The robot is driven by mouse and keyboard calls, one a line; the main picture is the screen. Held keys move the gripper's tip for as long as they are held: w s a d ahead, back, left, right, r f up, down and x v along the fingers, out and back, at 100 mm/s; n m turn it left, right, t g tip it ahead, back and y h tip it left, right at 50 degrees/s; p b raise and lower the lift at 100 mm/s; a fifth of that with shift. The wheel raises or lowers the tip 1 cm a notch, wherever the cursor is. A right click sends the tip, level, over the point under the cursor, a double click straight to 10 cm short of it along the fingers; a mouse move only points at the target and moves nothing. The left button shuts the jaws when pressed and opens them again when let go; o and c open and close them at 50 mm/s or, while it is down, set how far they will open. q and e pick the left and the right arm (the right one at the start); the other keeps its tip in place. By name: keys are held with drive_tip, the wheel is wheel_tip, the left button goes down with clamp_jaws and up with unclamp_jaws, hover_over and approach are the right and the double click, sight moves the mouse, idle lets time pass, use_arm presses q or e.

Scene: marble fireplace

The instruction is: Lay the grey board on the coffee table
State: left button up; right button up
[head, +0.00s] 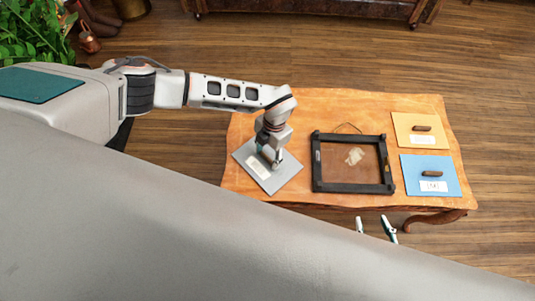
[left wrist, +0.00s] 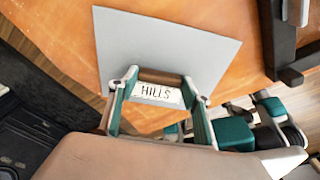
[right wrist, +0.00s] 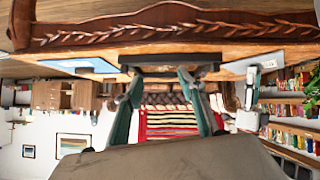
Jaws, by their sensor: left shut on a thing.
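The grey board (head: 286,174) is a flat square with a brown handle and a white label reading "HILLS" in the left wrist view (left wrist: 160,92). My left gripper (head: 270,161) is shut on that handle from above. The board is at the front left of the wooden coffee table (head: 300,108), and one corner sticks out past the table edge. I cannot tell whether its underside touches the tabletop. My right gripper (head: 371,221) is open and empty in front of the table's front edge; its parted fingers also show in the right wrist view (right wrist: 158,76).
A dark picture frame (head: 353,187) lies on the table right of the grey board. A yellow-orange board (head: 405,132) and a blue board (head: 415,168), each with a handle, lie at the right end. A leafy plant (head: 30,30) stands at the far left.

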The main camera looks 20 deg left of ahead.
use_arm(q)
drive_tip(key=o, duration=1.2)
drive_tip(key=shift+f, duration=0.1)
